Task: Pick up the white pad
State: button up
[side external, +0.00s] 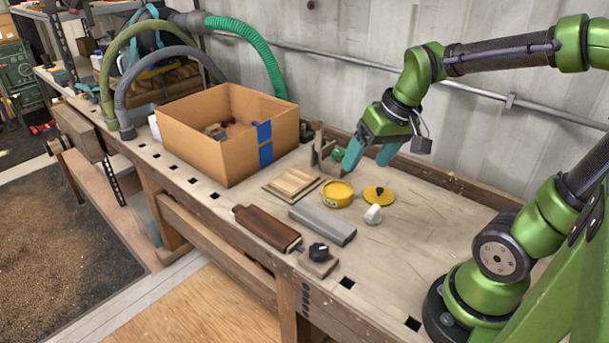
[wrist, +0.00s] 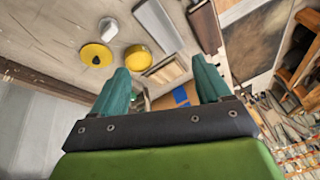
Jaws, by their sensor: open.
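A small white rounded piece (side external: 373,214) lies on the workbench, right of a pale grey oblong block (side external: 322,222); it is the whitest small thing and seems to be the white pad. In the wrist view the white piece (wrist: 108,28) is at the upper left, beside the pale block (wrist: 158,25). My gripper (side external: 369,157) is open and empty, with teal fingers pointing down above the back of the bench. It is behind and above the white piece, apart from it. In the wrist view my gripper (wrist: 161,72) has nothing between its fingertips.
A yellow tin (side external: 338,194) and a yellow disc with a black knob (side external: 379,196) are just behind the white piece. A brown block (side external: 267,228), a black-knobbed wood piece (side external: 318,258) and an open cardboard box (side external: 200,153) stand left. The bench to the right is clear.

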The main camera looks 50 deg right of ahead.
jog(key=w+d+f+n+g, duration=0.2)
jog(key=d+f+n+g, duration=0.2)
jog(key=d, duration=0.6)
jog(key=n, duration=0.2)
send_over(373, 207)
jog(key=shift+h, duration=0.3)
jog(key=f, duration=1)
jog(key=shift+d+f, duration=0.25)
jog(key=shift+f, duration=0.1)
jog(key=f, duration=0.5)
jog(key=shift+a+f, duration=0.1)
jog(key=shift+a, duration=0.25)
jog(key=c, duration=1.1)
notch_tip(373, 207, up, 10)
jog(key=shift+r, duration=0.1)
jog(key=o, duration=0.5)
jog(key=c, duration=0.4)
